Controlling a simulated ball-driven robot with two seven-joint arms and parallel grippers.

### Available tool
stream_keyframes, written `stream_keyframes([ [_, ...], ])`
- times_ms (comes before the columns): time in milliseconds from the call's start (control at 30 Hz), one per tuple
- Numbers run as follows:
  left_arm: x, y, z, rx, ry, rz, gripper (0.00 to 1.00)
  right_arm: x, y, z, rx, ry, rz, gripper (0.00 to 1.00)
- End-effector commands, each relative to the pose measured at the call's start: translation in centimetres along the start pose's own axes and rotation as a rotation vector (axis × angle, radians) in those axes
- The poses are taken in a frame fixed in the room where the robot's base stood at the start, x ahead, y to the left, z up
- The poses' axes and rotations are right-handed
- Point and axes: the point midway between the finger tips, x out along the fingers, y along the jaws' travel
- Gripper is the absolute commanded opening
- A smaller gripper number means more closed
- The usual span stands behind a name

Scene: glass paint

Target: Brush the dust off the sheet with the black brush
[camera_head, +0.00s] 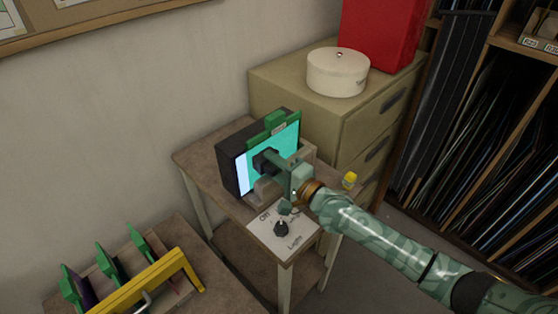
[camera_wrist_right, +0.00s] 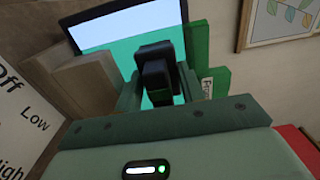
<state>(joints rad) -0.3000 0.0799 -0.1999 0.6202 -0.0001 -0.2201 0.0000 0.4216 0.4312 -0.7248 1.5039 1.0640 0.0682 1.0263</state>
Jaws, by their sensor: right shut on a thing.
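No dust can be made out. My left gripper is out of view.
A green holder (camera_head: 273,121) with a label is at the sheet's edge. A rack with a yellow bar (camera_head: 150,285) is lower left.

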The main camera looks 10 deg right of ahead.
Motion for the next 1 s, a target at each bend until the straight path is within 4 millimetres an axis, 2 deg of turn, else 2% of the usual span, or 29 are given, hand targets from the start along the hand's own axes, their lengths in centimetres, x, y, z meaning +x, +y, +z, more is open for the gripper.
stream_keyframes([
  [200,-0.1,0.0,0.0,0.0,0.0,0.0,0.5,-0.4,0.0,0.0,0.001,-0.001,0.0,0.12],
  [700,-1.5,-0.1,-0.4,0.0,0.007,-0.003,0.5,-5.8,0.0,0.0,0.001,-0.001,0.001,0.12],
  [1000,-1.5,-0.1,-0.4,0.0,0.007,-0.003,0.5,-6.0,0.0,0.0,0.001,-0.001,0.0,0.12],
])
